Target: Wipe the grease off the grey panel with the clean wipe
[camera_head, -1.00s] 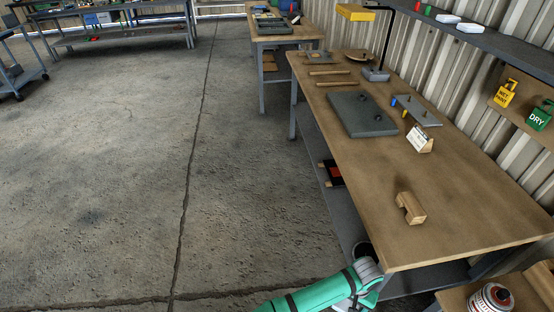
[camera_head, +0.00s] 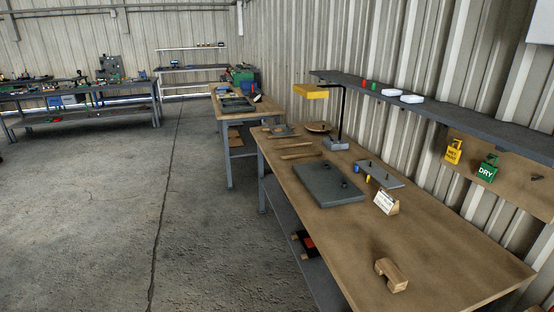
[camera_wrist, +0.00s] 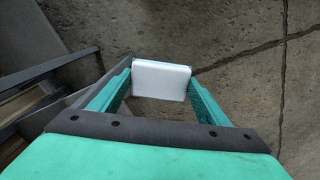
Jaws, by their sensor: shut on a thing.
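My gripper (camera_wrist: 160,92) is in the wrist view, shut on a white, flat, block-like wipe (camera_wrist: 162,78) held between its two green fingers, with bare concrete floor behind. My gripper is not in the head view. A dark grey panel (camera_head: 322,181) lies flat on the wooden bench, with two small dark knobs on it. A lighter grey plate (camera_head: 384,174) with small posts lies just behind it to the right. I cannot make out grease on either at this size. My gripper is apart from both.
The bench (camera_head: 440,245) also bears a white sign (camera_head: 386,203), a wooden block (camera_head: 391,274), wooden strips (camera_head: 297,150) and a lamp with a yellow head (camera_head: 311,91). A shelf (camera_head: 455,115) with white pads (camera_head: 402,96) runs along the wall. Floor left of the bench is clear.

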